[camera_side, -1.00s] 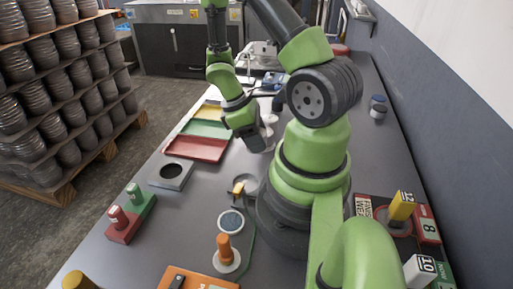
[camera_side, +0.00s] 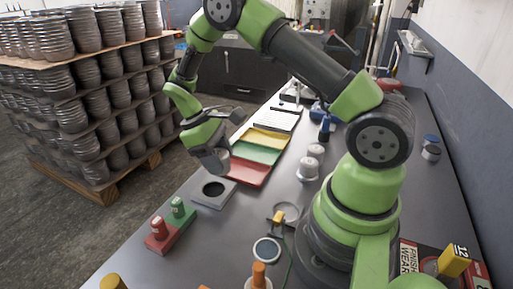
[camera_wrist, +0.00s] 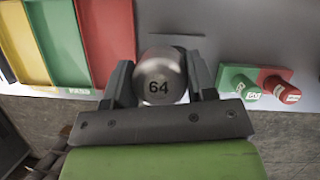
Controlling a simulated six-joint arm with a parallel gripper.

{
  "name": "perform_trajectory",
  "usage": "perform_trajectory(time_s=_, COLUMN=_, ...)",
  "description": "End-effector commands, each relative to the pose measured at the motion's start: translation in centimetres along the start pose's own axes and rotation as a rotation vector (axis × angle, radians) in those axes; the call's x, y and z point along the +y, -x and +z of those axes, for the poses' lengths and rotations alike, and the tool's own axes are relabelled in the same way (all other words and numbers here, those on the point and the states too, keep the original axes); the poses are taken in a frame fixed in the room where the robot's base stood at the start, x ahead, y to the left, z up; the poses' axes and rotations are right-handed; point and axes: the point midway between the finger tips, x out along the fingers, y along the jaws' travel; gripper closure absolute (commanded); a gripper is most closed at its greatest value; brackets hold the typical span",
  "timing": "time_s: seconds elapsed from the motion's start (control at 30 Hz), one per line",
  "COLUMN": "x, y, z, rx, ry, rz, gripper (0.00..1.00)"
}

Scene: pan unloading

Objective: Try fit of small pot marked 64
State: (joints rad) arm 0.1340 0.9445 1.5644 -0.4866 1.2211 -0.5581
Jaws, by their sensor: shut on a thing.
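The small silver pot marked 64 (camera_wrist: 158,72) sits between the two fingers of my gripper (camera_wrist: 160,80) in the wrist view, its number facing the camera. My gripper is shut on it. In the side view my gripper (camera_side: 214,160) is above the back edge of a grey block (camera_side: 226,196) with a round dark hole, near the red tray. I cannot clearly tell the pot from the gripper there. The block's hole is hidden in the wrist view.
Red (camera_side: 248,173), green (camera_side: 257,153) and yellow (camera_side: 266,138) trays lie behind the block. A red-and-green plug gauge (camera_side: 172,236) is in front. Other silver pots (camera_side: 308,169) stand to the right. A pallet of stacked pots (camera_side: 95,165) is on the left.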

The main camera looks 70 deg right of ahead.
Motion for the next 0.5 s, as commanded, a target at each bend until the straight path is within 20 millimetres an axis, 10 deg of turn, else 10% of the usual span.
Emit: perform_trajectory(time_s=0.5, x=-1.4, y=-1.1, z=-2.2, rx=-0.001, ry=0.000, rz=0.002, gripper=0.74)
